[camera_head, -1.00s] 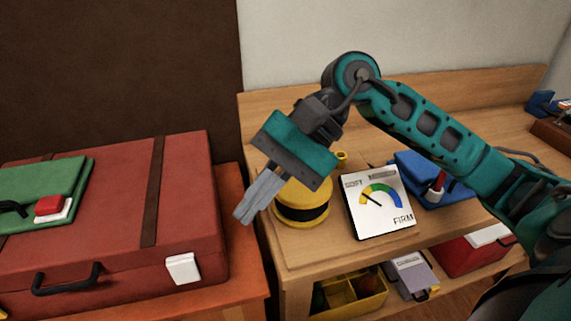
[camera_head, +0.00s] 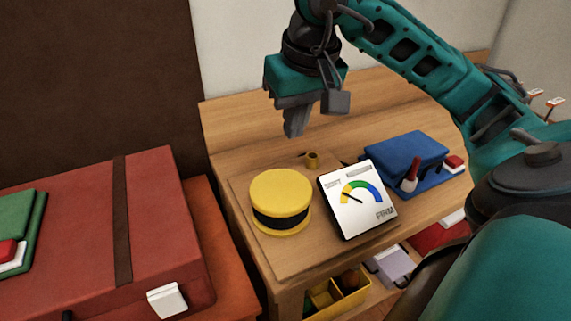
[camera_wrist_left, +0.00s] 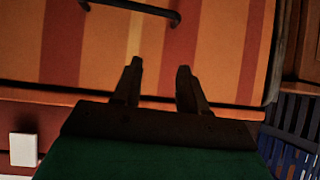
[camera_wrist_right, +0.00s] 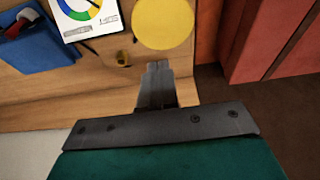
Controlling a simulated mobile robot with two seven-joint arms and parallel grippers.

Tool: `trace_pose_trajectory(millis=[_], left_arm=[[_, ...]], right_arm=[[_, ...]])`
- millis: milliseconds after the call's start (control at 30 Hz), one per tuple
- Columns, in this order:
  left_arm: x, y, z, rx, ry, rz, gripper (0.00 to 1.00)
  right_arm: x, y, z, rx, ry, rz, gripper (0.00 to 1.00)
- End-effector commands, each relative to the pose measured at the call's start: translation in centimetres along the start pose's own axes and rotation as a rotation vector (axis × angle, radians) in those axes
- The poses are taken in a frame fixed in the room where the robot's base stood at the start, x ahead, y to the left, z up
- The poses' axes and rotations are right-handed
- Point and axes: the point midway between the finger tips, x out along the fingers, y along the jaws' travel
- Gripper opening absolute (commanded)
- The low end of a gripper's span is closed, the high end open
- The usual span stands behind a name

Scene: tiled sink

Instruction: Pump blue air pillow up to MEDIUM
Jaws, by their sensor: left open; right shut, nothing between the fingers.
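The yellow pump (camera_head: 280,190), a round disc with a black bellows band, stands on the wooden bench. It also shows in the right wrist view (camera_wrist_right: 163,22). The gauge panel (camera_head: 357,218) stands right of it, marked SOFT to FIRM; its needle points into the yellow part, toward the SOFT side. The blue air pillow (camera_head: 402,155) lies behind the gauge with a red-tipped part in front. My right gripper (camera_head: 294,130) is shut and empty, above and behind the pump, pointing down. My left gripper (camera_wrist_left: 157,75) is open and empty, in the left wrist view only, near an orange striped surface.
A red suitcase (camera_head: 75,240) stands at the left with a green pillow (camera_head: 20,225) on it. A small brass nozzle (camera_head: 312,160) sits behind the pump. A yellow bin (camera_head: 345,298) is on the shelf below.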

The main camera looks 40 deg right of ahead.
Motion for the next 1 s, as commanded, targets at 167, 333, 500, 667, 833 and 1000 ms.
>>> trace_pose_trajectory(millis=[167, 333, 500, 667, 833, 1000], left_arm=[[0.4, 0.0, 0.6, 0.0, 0.0, 0.0, 0.43], [0.7, 0.1, 1.1, 0.0, 0.0, 0.001, 0.43], [0.9, 0.1, 1.4, 0.0, 0.0, 0.001, 0.43], [1.0, 0.1, 1.5, 0.0, 0.0, 0.001, 0.43], [1.1, 0.1, 1.5, 0.0, 0.001, 0.0, 0.43], [1.1, 0.0, 1.3, 0.001, 0.004, 0.0, 0.43]], right_arm=[[2.7, 0.1, 0.2, 0.002, -0.006, 0.002, 0.0], [6.4, 0.0, 0.2, 0.002, -0.008, 0.001, 0.0], [9.9, 0.0, 0.2, 0.001, -0.007, 0.0, 0.0], [12.0, 0.0, 0.8, 0.0, -0.005, 0.0, 0.0], [13.3, 0.0, 1.1, 0.0, -0.002, -0.001, 0.0], [13.6, 0.0, 1.2, 0.001, -0.001, -0.001, 0.0]])
